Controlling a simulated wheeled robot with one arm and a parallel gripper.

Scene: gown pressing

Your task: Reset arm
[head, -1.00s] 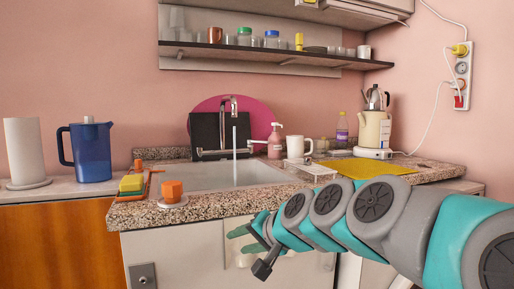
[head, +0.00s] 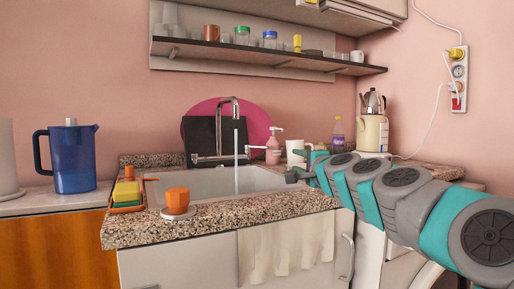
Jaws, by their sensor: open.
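My arm reaches in from the right edge, and its teal and grey links run left across the counter's right part. My gripper (head: 294,168) is at the sink's right rear, in front of the white mug (head: 296,152) in the picture. It looks small and partly hidden by its own wrist. Its jaws are open, and I see nothing held between them.
Water runs from the tap (head: 235,115) into the sink (head: 205,183). An orange cup (head: 177,199) stands at the sink's front left corner, near a yellow sponge (head: 127,193). A blue pitcher (head: 70,158) stands left, a kettle (head: 372,132) right. A cloth (head: 285,250) hangs in front.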

